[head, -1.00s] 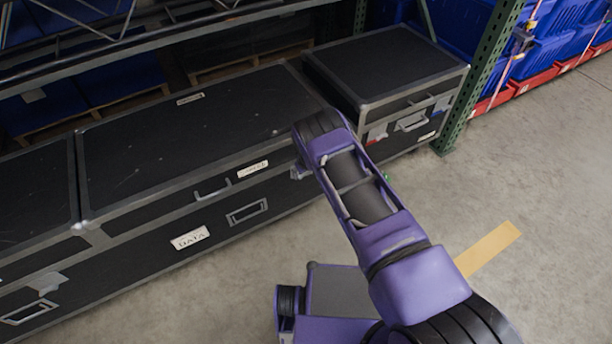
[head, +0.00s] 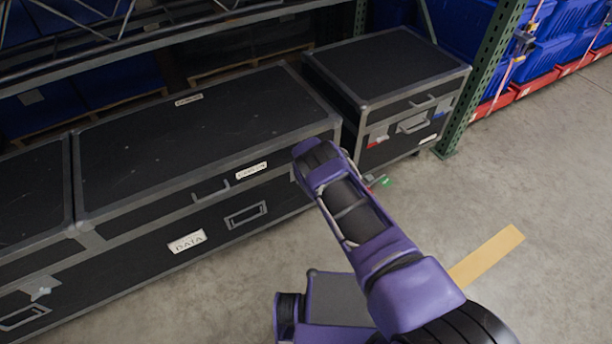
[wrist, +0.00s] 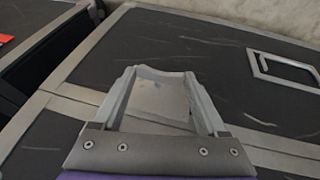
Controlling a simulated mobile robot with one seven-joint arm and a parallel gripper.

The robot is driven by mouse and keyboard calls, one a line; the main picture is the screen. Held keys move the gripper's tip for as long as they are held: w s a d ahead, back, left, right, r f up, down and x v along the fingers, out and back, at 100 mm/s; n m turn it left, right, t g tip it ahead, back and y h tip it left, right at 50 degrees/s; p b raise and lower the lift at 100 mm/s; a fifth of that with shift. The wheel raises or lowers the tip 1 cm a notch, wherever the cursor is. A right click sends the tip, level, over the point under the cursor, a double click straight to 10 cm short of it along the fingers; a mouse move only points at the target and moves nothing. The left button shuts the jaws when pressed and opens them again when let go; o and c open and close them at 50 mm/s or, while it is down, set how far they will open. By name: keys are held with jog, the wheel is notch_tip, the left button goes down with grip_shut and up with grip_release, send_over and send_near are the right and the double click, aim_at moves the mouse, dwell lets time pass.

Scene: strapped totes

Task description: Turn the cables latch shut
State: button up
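In the wrist view, my gripper (wrist: 163,88) is spread with a finger on each side of a light grey metal plate (wrist: 160,98), which looks like a latch on the seam of a black case. Whether the fingers touch it I cannot tell. The long black case (head: 200,140) stands in the middle of the head view. A white label (head: 251,171), too small to read surely, sits near its lid edge. A lower label (head: 187,242) reads DATA. In the head view my arm hides the case's right front end, the gripper and that plate.
A smaller black case (head: 385,70) stands to the right, with a gap beside the long one. Another black case (head: 35,200) adjoins on the left. A green rack post (head: 478,90) stands at right.

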jog(key=c, duration=0.8)
jog(key=shift+o, duration=0.2)
jog(key=shift+d+g+y, duration=0.2)
jog(key=shift+g+y, duration=0.5)
jog(key=shift+y, duration=0.2)
jog(key=shift+w, duration=0.1)
jog(key=o, duration=1.3)
jog(key=p+v, duration=0.6)
jog(key=v, duration=1.1)
jog(key=shift+d+r, duration=0.1)
jog(key=shift+r, duration=0.15)
